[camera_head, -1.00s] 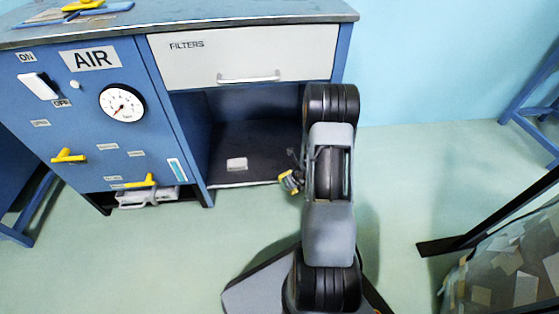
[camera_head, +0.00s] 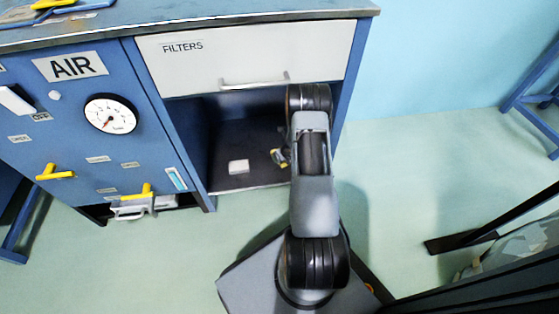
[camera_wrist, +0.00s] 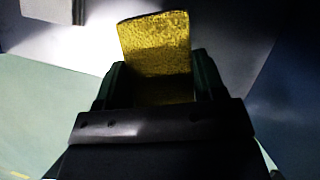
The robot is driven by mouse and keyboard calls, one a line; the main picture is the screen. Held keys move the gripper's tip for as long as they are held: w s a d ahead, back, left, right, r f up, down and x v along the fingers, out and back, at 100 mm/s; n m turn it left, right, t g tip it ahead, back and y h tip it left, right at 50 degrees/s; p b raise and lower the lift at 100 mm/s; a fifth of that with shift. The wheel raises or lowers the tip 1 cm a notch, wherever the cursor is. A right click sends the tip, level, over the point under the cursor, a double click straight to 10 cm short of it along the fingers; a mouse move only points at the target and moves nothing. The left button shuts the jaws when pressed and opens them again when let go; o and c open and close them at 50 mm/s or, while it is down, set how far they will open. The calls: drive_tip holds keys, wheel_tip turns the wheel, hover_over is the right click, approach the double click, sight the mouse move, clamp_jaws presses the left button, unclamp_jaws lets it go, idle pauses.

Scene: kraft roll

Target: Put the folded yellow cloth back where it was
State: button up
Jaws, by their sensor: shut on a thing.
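The folded yellow cloth (camera_wrist: 155,40) stands up between the two fingers of my gripper (camera_wrist: 157,75) in the wrist view. My gripper is shut on it. In the head view my gripper (camera_head: 280,157) is small and partly hidden by my arm, with a bit of yellow at its end. It is at the open compartment (camera_head: 222,135) under the FILTERS drawer, near the right side of its dark floor. I cannot tell whether the cloth touches that floor.
A white block (camera_head: 238,166) lies on the compartment floor left of my gripper; a pale block (camera_wrist: 55,5) shows in the wrist view. The FILTERS drawer (camera_head: 250,60) is shut above. The cabinet's right wall (camera_head: 352,75) is close to my arm.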

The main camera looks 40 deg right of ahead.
drive_tip(key=w+f, duration=0.1)
drive_tip(key=w+d+f, duration=0.1)
drive_tip(key=f, duration=0.1)
drive_tip(key=w+d+f, duration=0.1)
drive_tip(key=f, duration=0.1)
drive_tip(key=shift+w+d+f+b, duration=0.1)
drive_tip(key=shift+w+f+b, duration=0.15)
drive_tip(key=shift+b, duration=0.1)
drive_tip(key=shift+f+b, duration=1)
drive_tip(key=shift+f, duration=0.5)
drive_tip(key=shift+f, duration=0.2)
drive_tip(key=o, duration=0.9)
drive_tip(key=shift+c, duration=0.2)
drive_tip(key=shift+r, duration=0.1)
